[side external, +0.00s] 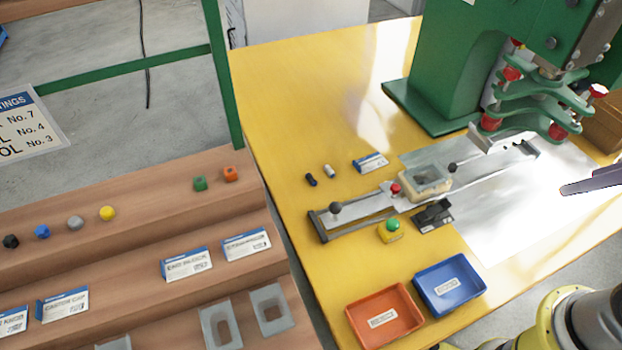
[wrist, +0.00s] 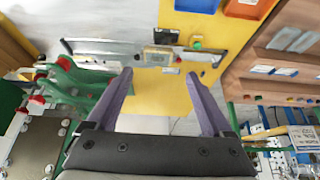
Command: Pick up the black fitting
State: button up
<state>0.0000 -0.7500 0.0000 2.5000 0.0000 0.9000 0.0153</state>
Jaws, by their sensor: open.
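A small black fitting (side external: 11,242) sits at the far left end of the wooden shelf's upper step in the side view. Blue, grey and yellow fittings stand in a row to its right. My gripper (side external: 590,183) shows only partly at the right edge of the side view, over the table's right side and far from the black fitting. In the wrist view my gripper (wrist: 159,76) has its two purple fingers wide apart with nothing between them. A row of tiny fittings shows at the right of the wrist view, too small to tell the black one.
The wooden stepped shelf (side external: 130,245) also holds green and orange fittings, label cards and grey blocks. On the yellow table (side external: 290,110) stand a green press (side external: 450,70), a slide fixture, a green button, an orange tray (side external: 352,312) and a blue tray (side external: 482,290).

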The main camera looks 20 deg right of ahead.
jog(key=w+a+r+m+y, duration=0.2)
jog(key=w+a+r+m, duration=0.2)
jog(key=w+r+m, duration=0.75)
jog(key=w+a+m+y, duration=0.1)
jog(key=w+a, duration=0.3)
jog(key=w, duration=0.8)
jog(key=m+g+y, duration=0.2)
jog(key=m+g, duration=0.2)
jog(key=g, duration=0.2)
send_over(312, 177)
jog(key=d, duration=0.3)
notch_tip(312, 177, down, 37)
jog(key=shift+f, duration=0.1)
jog(key=shift+d+x, duration=0.15)
jog(key=shift+x, duration=1.45)
jog(key=shift+d+x, duration=0.1)
jog(key=shift+x, duration=1.55)
jog(key=shift+w+f, duration=0.1)
jog(key=shift+w, duration=0.05)
jog(key=shift+c, duration=0.2)
